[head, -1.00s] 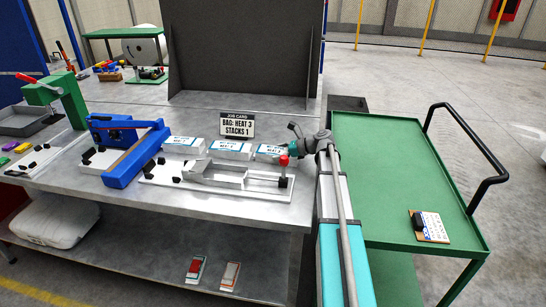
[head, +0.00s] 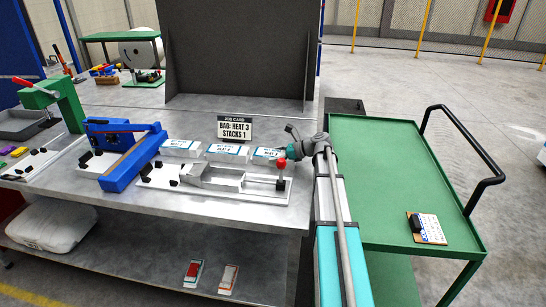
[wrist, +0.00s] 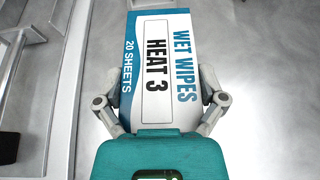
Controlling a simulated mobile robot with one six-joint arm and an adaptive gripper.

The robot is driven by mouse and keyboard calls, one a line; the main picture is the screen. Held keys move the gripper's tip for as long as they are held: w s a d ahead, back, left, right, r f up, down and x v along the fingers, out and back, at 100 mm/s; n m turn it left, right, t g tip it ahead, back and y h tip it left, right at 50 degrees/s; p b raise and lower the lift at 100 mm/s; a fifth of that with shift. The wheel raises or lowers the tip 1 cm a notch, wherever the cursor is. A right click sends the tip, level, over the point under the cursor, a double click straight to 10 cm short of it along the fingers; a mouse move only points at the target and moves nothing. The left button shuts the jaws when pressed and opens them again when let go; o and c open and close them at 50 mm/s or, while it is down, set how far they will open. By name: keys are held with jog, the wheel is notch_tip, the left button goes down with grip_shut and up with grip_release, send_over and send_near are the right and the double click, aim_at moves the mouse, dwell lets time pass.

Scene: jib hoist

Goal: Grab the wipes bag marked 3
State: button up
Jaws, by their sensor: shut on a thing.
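The wipes bag marked HEAT 3 (wrist: 158,70) fills the middle of the wrist view, white with blue edges and the words WET WIPES and 20 SHEETS. My gripper (wrist: 162,90) is shut on it, one finger against each long side. In the head view the bag (head: 266,153) is the rightmost of three similar bags on the bench, partly hidden by my gripper (head: 280,153). I cannot tell whether it is lifted off the bench. The other two bags, the left one (head: 180,148) and the middle one (head: 223,152), stand to its left.
A job card (head: 234,128) reading BAG: HEAT 3, STACKS 1 stands behind the bags. A fixture with a red-knobbed lever (head: 281,164) is close in front of my gripper. A blue press (head: 130,160) stands left. A green cart (head: 375,180) is at right, mostly clear.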

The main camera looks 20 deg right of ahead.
jog(key=shift+r, duration=0.1)
jog(key=shift+r+p, duration=0.9)
jog(key=shift+p, duration=0.1)
jog(key=s+a+r+p, duration=0.9)
jog(key=a+r+p, duration=0.1)
jog(key=r+p, duration=0.1)
jog(key=shift+s+a, duration=0.15)
jog(key=shift+a, duration=0.1)
